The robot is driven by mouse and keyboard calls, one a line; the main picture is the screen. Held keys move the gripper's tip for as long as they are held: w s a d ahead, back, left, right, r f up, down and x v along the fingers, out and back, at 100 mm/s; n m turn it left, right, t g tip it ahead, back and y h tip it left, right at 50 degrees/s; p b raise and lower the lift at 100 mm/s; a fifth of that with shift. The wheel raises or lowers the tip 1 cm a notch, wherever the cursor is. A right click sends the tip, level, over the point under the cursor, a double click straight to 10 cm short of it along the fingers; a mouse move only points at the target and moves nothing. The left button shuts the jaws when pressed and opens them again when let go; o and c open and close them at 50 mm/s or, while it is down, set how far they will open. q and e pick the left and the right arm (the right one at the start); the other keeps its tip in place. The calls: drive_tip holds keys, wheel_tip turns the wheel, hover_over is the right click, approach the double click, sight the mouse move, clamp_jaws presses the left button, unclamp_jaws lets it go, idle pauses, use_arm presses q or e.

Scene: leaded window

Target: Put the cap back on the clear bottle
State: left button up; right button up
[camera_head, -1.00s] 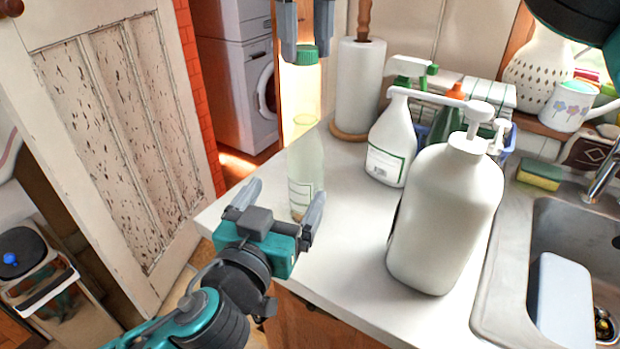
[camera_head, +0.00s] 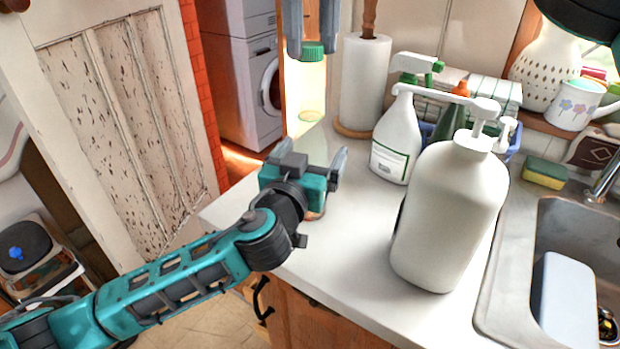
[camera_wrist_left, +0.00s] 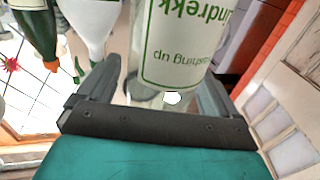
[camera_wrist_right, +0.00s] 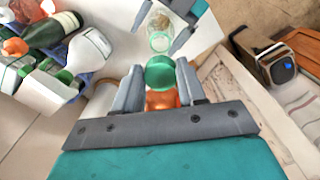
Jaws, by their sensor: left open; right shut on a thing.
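The clear bottle (camera_wrist_left: 180,45), with green lettering on a white label, stands upright near the counter's left edge. My left gripper (camera_head: 315,155) is open, with its fingers around the bottle's sides; it hides much of the lower bottle in the head view. The green cap (camera_head: 313,51) is in my right gripper (camera_head: 311,45), which is shut on it above the bottle. In the right wrist view the cap (camera_wrist_right: 161,72) sits between the fingertips, with the bottle (camera_wrist_right: 160,32) beyond it. Cap and bottle look apart. Something orange shows behind the cap there; I cannot tell what.
A large white pump bottle (camera_head: 446,215) stands on the counter (camera_head: 345,255) to the right. A spray bottle (camera_head: 397,140) and a paper towel roll (camera_head: 364,85) stand behind. The sink (camera_head: 545,225) is at far right. The counter in front is clear.

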use_arm(q)
drive_tip(key=shift+w+d, duration=0.15)
drive_tip(key=shift+w, duration=0.3)
drive_tip(key=shift+c, duration=0.3)
drive_tip(key=c, duration=1.4)
drive_tip(key=shift+c, duration=0.2)
use_arm(e)
hover_over(311, 105)
drive_tip(key=shift+f, duration=2.45)
drive_tip(key=shift+f, duration=0.85)
drive_tip(key=shift+f, duration=0.6)
